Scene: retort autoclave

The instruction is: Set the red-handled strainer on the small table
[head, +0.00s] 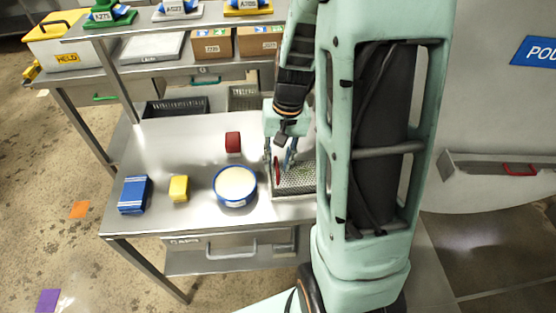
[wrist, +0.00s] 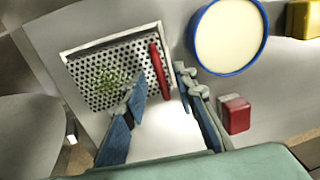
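A square perforated metal strainer (head: 297,180) with a pale rim lies on the steel table (head: 165,155), right of the blue-rimmed bowl. Its red handle (head: 277,171) stands along its left side in the head view. In the wrist view the strainer (wrist: 90,92) holds a scatter of green bits, and the handle (wrist: 158,66) is on its right side. My gripper (head: 280,148) points down at the handle. In the wrist view my gripper (wrist: 160,82) is open, its blue fingers apart on either side of the handle's line. I cannot tell whether they touch it. My arm partly hides the strainer.
A blue-rimmed bowl (head: 235,185), red block (head: 232,142), yellow block (head: 179,188) and blue block (head: 134,194) stand on the table. Shelves with boxes (head: 211,44) rise behind. Right of my arm is a grey tray-like fixture with a red handle (head: 520,170).

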